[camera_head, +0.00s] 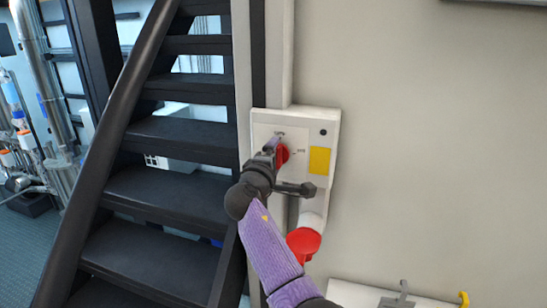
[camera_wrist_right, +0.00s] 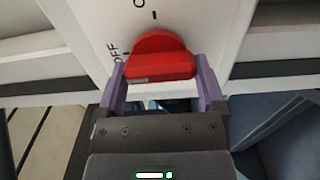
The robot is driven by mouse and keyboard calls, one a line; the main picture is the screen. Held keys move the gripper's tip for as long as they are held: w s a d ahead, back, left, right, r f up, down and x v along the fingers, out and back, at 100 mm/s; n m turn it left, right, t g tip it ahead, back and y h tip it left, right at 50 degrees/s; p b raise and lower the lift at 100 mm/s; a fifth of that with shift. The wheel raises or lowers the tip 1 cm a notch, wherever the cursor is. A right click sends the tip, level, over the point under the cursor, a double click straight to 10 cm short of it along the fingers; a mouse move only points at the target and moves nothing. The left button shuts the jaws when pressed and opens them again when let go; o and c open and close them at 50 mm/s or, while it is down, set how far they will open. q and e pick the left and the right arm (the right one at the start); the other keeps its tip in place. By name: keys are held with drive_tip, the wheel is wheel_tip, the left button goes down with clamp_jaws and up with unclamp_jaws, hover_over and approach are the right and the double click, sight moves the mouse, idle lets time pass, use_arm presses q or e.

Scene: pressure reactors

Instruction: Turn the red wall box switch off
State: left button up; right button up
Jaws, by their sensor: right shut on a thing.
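A white wall box (camera_head: 327,150) with a yellow label is fixed to the wall beside the stairs. Its red switch (camera_head: 283,155) shows just past my right gripper (camera_head: 272,146) in the head view. In the right wrist view, the red switch (camera_wrist_right: 160,62) sits between the two purple fingers of my right gripper (camera_wrist_right: 160,80), which is shut on it. The marking OFF is printed on the panel left of the switch, and another marking, partly cut off, is above it. My left gripper is in neither view.
Dark stairs (camera_head: 170,188) with a handrail rise left of the box. A red plug-like part (camera_head: 303,242) hangs below the box. A white ledge (camera_head: 360,294) with grey and yellow parts is at the bottom right. The wall right of the box is bare.

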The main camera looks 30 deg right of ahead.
drive_tip(key=shift+f, duration=0.1)
drive_tip(key=o, duration=1)
drive_tip(key=shift+c, duration=0.2)
drive_tip(key=shift+a, duration=0.1)
drive_tip(key=b+v, duration=0.2)
drive_tip(key=v, duration=0.7)
drive_tip(key=shift+s+a, duration=0.25)
drive_tip(key=shift+s, duration=0.05)
